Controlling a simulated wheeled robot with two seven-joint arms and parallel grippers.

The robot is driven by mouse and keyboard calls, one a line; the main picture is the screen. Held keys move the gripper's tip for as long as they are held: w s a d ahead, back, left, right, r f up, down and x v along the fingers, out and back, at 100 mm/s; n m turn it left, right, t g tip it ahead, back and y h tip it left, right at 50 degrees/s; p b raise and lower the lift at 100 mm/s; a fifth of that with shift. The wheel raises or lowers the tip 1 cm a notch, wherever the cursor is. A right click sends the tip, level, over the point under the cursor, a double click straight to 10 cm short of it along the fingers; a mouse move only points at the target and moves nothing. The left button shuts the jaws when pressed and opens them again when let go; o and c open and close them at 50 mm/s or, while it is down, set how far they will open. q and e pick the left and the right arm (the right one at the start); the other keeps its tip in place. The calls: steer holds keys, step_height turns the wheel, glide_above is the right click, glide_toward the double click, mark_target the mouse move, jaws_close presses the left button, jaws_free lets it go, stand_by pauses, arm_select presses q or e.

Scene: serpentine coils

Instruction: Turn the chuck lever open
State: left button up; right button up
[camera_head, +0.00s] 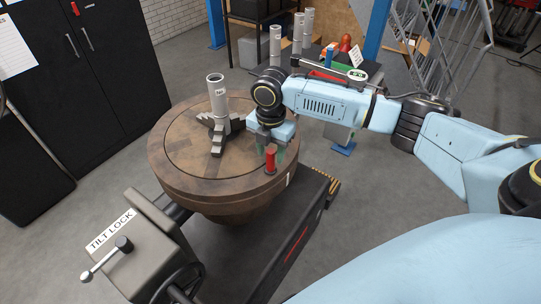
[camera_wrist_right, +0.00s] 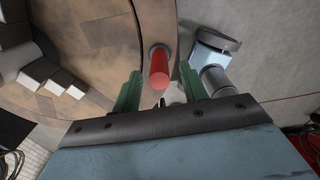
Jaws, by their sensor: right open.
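The chuck lever shows as a red cylindrical grip (camera_head: 270,160) at the right front edge of the round brown turntable (camera_head: 180,172). In the wrist view the red grip (camera_wrist_right: 158,68) stands between the two green fingers. My right gripper (camera_head: 271,149) is open, its fingers on either side of the red grip; the wrist view (camera_wrist_right: 160,74) shows gaps on both sides. The chuck (camera_head: 217,135) has dark stepped jaws around an upright grey cylinder (camera_head: 217,97). My left gripper is not in view.
A tilt lock box (camera_head: 120,255) with a crank handle stands at the front left. A black cabinet (camera_head: 85,75) is behind left. A bench with several grey cylinders (camera_head: 275,45) stands behind. Grey floor (camera_head: 60,215) is clear at left.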

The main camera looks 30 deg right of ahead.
steer(key=shift+f, duration=1.25)
jaws_close()
